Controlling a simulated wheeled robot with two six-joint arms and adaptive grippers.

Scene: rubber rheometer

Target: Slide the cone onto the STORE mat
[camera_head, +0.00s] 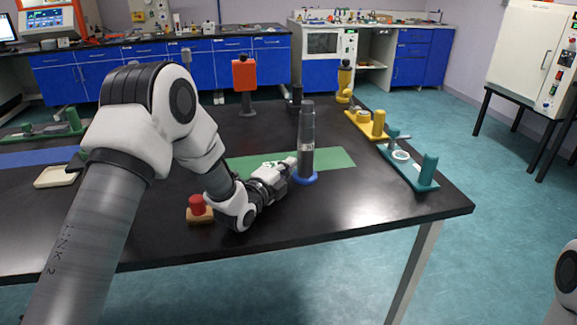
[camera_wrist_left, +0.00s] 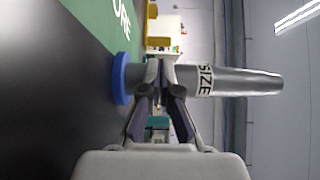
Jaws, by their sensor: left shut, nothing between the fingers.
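The cone (camera_head: 307,137) is a tall grey tapering piece on a blue round base (camera_head: 305,177). It stands upright at the front edge of the green mat (camera_head: 335,158); I cannot tell how much of its base overlaps the mat. In the left wrist view the cone (camera_wrist_left: 240,82) shows sideways with "SIZE" lettering, and the mat (camera_wrist_left: 98,18) carries partly cut-off white letters. My left gripper (camera_head: 291,163) is shut and empty, its fingertips close against the cone's lower side, just above the base; contact is unclear. My right gripper is out of view.
A red-topped block (camera_head: 197,209) lies by the table's front edge, near my left arm. Teal (camera_head: 412,168) and yellow (camera_head: 368,122) fixtures stand to the right. A red device (camera_head: 244,75) stands behind. Black table (camera_head: 370,205) is bare right of the cone.

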